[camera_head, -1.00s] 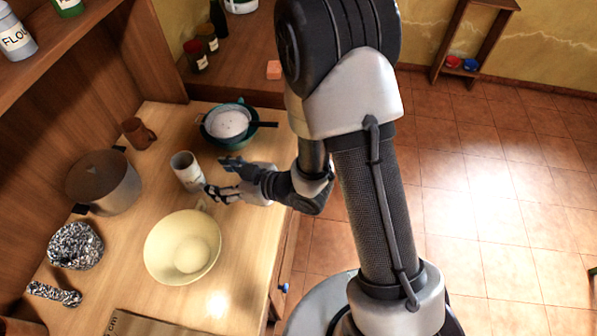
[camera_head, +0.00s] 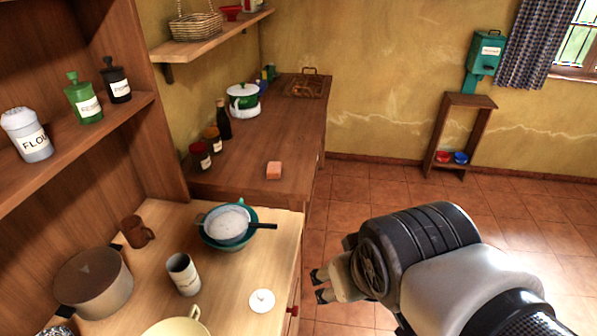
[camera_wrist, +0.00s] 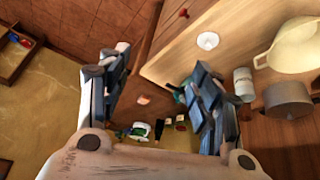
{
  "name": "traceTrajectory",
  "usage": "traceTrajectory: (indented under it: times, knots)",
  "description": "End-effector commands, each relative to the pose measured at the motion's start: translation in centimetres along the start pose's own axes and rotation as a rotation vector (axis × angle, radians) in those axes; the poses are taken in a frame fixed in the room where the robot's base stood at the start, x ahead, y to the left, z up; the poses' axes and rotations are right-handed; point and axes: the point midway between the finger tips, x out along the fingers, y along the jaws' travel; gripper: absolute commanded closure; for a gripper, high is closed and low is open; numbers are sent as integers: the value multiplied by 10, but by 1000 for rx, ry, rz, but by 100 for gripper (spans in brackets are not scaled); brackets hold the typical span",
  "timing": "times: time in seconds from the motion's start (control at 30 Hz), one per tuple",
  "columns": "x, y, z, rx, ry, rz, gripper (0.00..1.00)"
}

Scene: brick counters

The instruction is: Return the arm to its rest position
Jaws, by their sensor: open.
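My gripper (camera_head: 319,285) is over the tiled floor, just right of the light wooden counter's edge, in the head view. In the wrist view my gripper (camera_wrist: 155,95) shows two dark fingers spread wide apart, with nothing between them. My arm (camera_head: 440,265) is folded in the lower right of the head view, and its lower part is cut off by the frame.
The light counter (camera_head: 235,285) holds a grey cup (camera_head: 183,274), a pot (camera_head: 94,281), a teal bowl with a sieve (camera_head: 228,226), a white lid (camera_head: 262,301) and a cream bowl (camera_head: 178,327). A pink block (camera_head: 274,170) lies on the darker counter. Tiled floor (camera_head: 390,195) is clear.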

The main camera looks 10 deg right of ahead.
Motion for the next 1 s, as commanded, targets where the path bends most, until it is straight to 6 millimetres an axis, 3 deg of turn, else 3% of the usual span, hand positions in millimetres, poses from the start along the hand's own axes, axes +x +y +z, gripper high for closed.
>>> traceTrajectory:
  times: [0.1,0.23,1.0]
  knots:
    - [-20,-6,25,44,-40,-27,42]
    - [-26,-9,37,60,-65,-41,42]
    - [-26,-9,37,58,-68,-40,42]
